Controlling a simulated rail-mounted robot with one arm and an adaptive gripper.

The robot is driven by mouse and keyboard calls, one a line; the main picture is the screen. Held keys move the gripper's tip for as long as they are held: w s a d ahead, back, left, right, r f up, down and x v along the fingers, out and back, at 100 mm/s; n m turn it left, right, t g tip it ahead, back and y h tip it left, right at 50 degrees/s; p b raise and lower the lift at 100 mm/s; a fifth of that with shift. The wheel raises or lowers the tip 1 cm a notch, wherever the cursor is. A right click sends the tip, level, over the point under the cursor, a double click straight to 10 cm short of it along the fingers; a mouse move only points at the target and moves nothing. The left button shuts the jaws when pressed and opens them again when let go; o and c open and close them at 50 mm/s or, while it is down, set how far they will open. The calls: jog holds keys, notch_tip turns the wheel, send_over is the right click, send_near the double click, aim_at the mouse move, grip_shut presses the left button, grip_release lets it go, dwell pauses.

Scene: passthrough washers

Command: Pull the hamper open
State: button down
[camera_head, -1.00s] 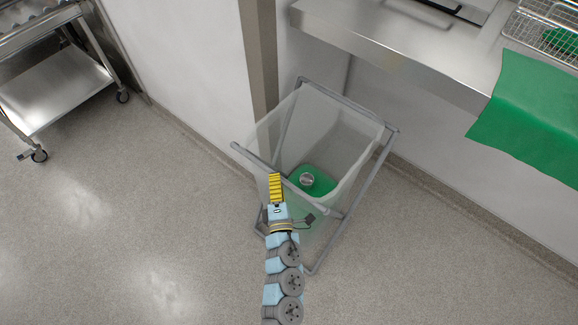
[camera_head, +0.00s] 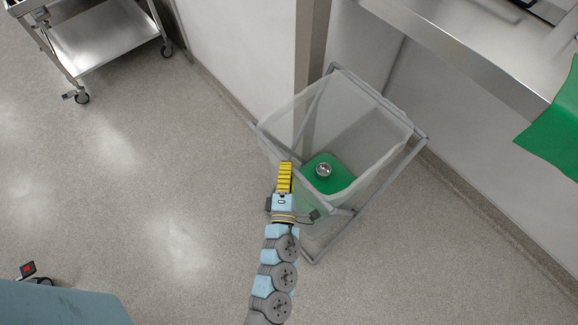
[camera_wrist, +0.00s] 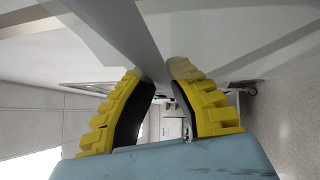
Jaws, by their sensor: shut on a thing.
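The hamper (camera_head: 385,132) is a translucent bag hung on a grey tube frame, standing on the floor beside the wall corner. Its mouth is open at the top. A green piece (camera_head: 338,181) lies at its bottom with a round metal item (camera_head: 323,170) on it. My gripper (camera_head: 286,166), with yellow fingers, is at the hamper's near top bar. In the wrist view my gripper (camera_wrist: 160,78) has its fingers on both sides of the grey bar (camera_wrist: 138,38) and is shut on it. The exact contact is partly hidden by the fingers.
A steel counter (camera_head: 470,62) with a green cloth (camera_head: 553,130) hanging over its edge is at the right. A steel cart on wheels (camera_head: 105,40) stands at the top left. A wall corner (camera_head: 308,60) rises behind the hamper.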

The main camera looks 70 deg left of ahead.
jog(key=c, duration=1)
grip_release()
jog(key=shift+s+a+r, duration=0.1)
jog(key=shift+s, duration=0.05)
jog(key=v, duration=1.2)
jog(key=shift+w, duration=0.2)
